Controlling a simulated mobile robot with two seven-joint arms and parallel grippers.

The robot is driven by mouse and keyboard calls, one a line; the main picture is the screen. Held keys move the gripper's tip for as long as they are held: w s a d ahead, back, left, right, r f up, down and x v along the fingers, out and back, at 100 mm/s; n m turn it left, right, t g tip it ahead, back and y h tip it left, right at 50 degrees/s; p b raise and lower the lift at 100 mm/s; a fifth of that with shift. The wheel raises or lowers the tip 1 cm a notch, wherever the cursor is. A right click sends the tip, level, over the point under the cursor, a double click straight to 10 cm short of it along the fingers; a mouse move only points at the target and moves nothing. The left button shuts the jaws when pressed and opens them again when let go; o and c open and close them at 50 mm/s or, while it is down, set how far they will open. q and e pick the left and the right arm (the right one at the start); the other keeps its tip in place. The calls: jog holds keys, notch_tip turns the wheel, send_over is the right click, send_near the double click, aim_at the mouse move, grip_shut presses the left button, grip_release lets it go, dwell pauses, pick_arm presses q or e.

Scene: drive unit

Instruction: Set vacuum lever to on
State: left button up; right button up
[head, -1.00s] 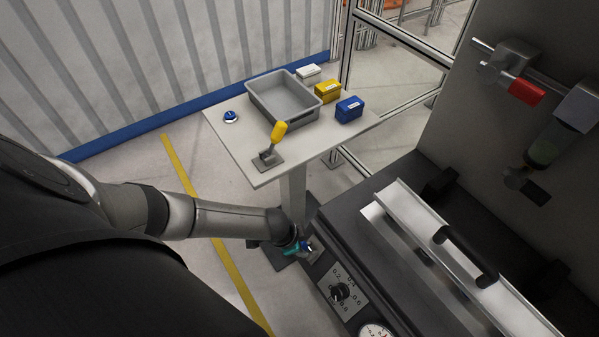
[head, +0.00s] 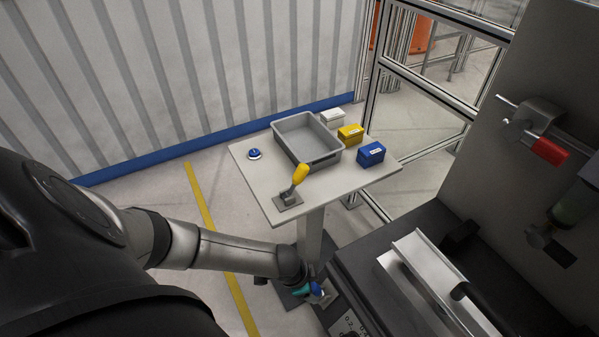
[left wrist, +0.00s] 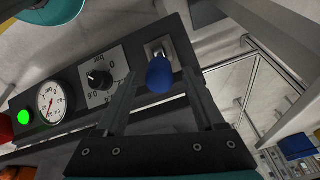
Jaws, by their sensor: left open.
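A lever with a blue knob (left wrist: 160,76) stands on a small metal plate at the end of the dark control panel (left wrist: 75,88) in the left wrist view. My left gripper (left wrist: 162,86) is open, with one finger on each side of the blue knob. I cannot tell whether the fingers touch it. In the head view my left gripper (head: 316,291) is low at the panel's near corner and mostly hides the lever. Another lever, with a yellow handle (head: 300,174), stands tilted on the table. My right gripper is not in view.
The panel also carries a black dial (left wrist: 99,79), a pressure gauge (left wrist: 51,103) and a lit green button (left wrist: 24,117). The table (head: 257,183) holds a grey tray (head: 316,157), small boxes and a blue button. A red-handled valve (head: 550,151) is on the machine at right.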

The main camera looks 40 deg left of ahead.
pick_arm(q)
jog(key=p+v, duration=0.2)
jog(key=v, duration=0.9)
jog(key=shift+r+p, duration=0.35)
